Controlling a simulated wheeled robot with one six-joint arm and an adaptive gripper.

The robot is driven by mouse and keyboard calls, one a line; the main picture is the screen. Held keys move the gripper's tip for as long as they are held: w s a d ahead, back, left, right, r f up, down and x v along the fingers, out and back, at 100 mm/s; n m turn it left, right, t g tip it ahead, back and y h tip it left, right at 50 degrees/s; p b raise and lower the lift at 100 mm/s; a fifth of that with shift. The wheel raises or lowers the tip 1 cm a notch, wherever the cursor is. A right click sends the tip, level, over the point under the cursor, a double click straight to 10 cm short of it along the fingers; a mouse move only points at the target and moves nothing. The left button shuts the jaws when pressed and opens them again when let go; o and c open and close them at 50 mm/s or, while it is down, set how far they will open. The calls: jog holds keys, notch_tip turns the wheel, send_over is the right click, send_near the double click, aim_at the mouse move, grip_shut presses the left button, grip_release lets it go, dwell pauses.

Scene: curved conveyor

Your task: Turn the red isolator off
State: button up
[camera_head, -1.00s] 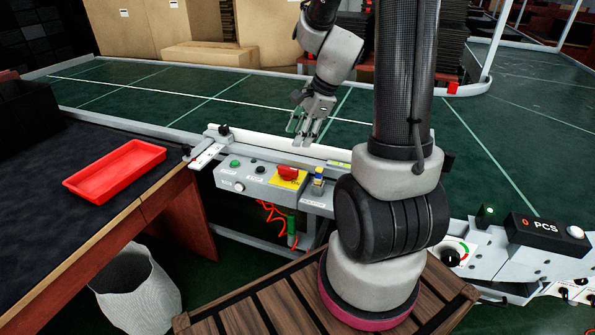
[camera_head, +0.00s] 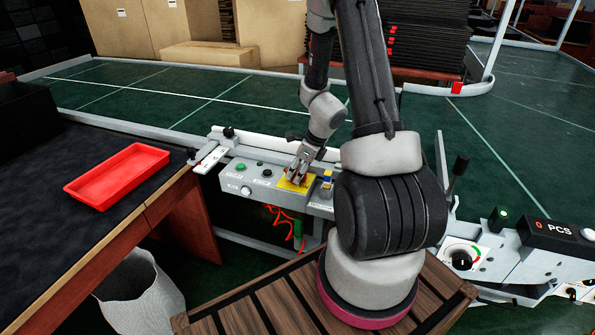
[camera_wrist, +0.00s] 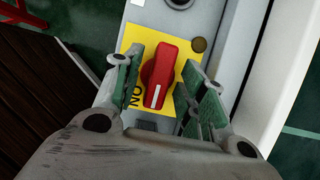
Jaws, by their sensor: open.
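The red isolator (camera_wrist: 159,72) is a red rotary knob on a yellow plate (camera_wrist: 133,38) in the wrist view. Its white mark lies at the lower end of the knob, near the printed "ON" on the plate. My gripper (camera_wrist: 165,75) is open, with one green-padded finger on each side of the knob. I cannot tell whether either finger touches it. In the head view my gripper (camera_head: 297,178) is over the yellow plate (camera_head: 285,184) on the grey control panel and hides most of the knob.
The panel also holds a green button (camera_head: 240,167), a black button (camera_head: 267,173) and a blue-and-yellow part (camera_head: 326,184) close to the right of my gripper. A red tray (camera_head: 117,175) lies on the dark table at left. The green conveyor (camera_head: 200,95) runs behind.

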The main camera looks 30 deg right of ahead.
grip_shut()
jog(key=shift+n, duration=0.4)
jog(key=n+g+y, duration=0.1)
jog(key=n, duration=0.3)
jog(key=shift+w+d, duration=0.1)
jog(key=shift+w, duration=0.05)
jog(key=n+g, duration=0.2)
jog(key=n, duration=0.2)
jog(key=shift+n+y, duration=0.3)
jog(key=shift+y, duration=0.1)
jog(key=n, duration=0.2)
jog(key=n+g, duration=0.1)
jog(key=n, duration=0.1)
jog(key=shift+w+g, duration=0.2)
jog(key=shift+g, duration=0.1)
jog(key=shift+n+g+h, duration=0.5)
jog(key=shift+n+g, duration=0.2)
jog(key=shift+n, duration=1.5)
